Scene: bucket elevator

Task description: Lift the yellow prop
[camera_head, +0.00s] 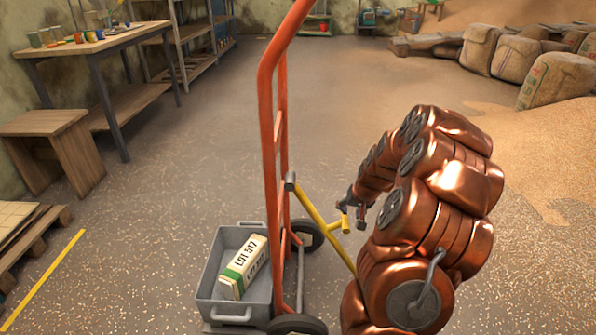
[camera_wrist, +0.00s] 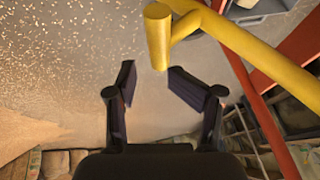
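My gripper (camera_wrist: 150,80) is open and empty, apart from the crossbar. In the head view my gripper (camera_head: 352,212) is beside the crossbar, on its right.
A grey bin (camera_head: 208,280) with a box labelled LOT 517 (camera_head: 243,265) sits on the hand truck's base. A workbench (camera_head: 95,45) and stool (camera_head: 50,125) stand at left. Sacks (camera_head: 555,80) and spilled grain (camera_head: 540,150) lie at right. The floor behind is clear.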

